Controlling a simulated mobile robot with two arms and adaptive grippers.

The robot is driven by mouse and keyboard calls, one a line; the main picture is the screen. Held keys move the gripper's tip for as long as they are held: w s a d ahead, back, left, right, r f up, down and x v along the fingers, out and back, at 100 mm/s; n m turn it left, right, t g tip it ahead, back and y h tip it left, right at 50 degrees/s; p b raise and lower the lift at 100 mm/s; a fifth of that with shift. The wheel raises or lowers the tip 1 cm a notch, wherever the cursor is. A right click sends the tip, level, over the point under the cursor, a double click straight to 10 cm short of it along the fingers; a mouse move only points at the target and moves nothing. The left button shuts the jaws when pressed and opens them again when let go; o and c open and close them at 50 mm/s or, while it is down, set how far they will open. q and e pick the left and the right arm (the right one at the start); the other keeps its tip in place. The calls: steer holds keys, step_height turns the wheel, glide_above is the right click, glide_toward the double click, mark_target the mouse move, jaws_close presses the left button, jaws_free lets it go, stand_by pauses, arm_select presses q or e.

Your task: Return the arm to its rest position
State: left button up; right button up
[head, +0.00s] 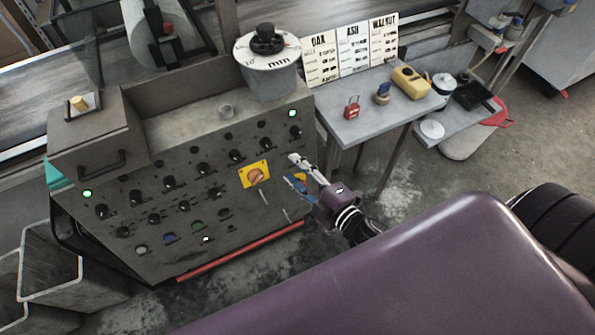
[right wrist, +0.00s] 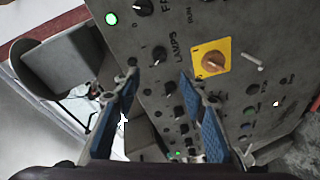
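My right gripper (head: 293,170) is in front of the right part of the grey control panel (head: 140,200), near the orange rotary switch on a yellow plate (head: 256,174). In the right wrist view its two blue-padded fingers (right wrist: 158,76) stand apart with nothing between them. The panel fills much of that view, and the rotary switch (right wrist: 212,60) shows right of the fingers. I cannot tell whether a fingertip touches the panel, but there seems to be a gap. My left gripper is not in view.
A side table (head: 365,115) right of the panel holds a red padlock (head: 351,108), a yellow device (head: 411,82) and name cards. A dial drum (head: 268,70) stands on the console. Open grey bins (head: 60,270) stand at the lower left. Floor below the side table is clear.

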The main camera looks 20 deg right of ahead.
steer(key=shift+s+d+r, duration=0.1)
steer(key=shift+s, duration=0.2)
stand_by(0.4)
steer(key=s+d+f+m+g+h, duration=0.1)
steer(key=s+f+m+g, duration=0.3)
steer(key=f, duration=0.6)
steer(key=s+d+f+m+g+h, duration=0.1)
steer(key=s+f+m, duration=0.1)
steer(key=s+f, duration=0.6)
steer(key=s+d+f+m+g+h, duration=0.1)
steer(key=s+f+m+g, duration=0.15)
steer(key=f, duration=0.95)
steer(key=s+f+m+g, duration=0.1)
steer(key=s+f, duration=0.3)
steer(key=s, duration=0.4)
steer(key=s+f+m+g, duration=0.2)
steer(key=s+f+g, duration=0.2)
steer(key=s, duration=0.4)
steer(key=s+f+m+g+h, duration=0.1)
steer(key=s+f+m+g, duration=0.1)
steer(key=s+f, duration=0.3)
steer(key=s, duration=0.3)
steer(key=shift+s+f, duration=0.25)
steer(key=shift+f, duration=0.1)
steer(key=shift+c, duration=0.3)
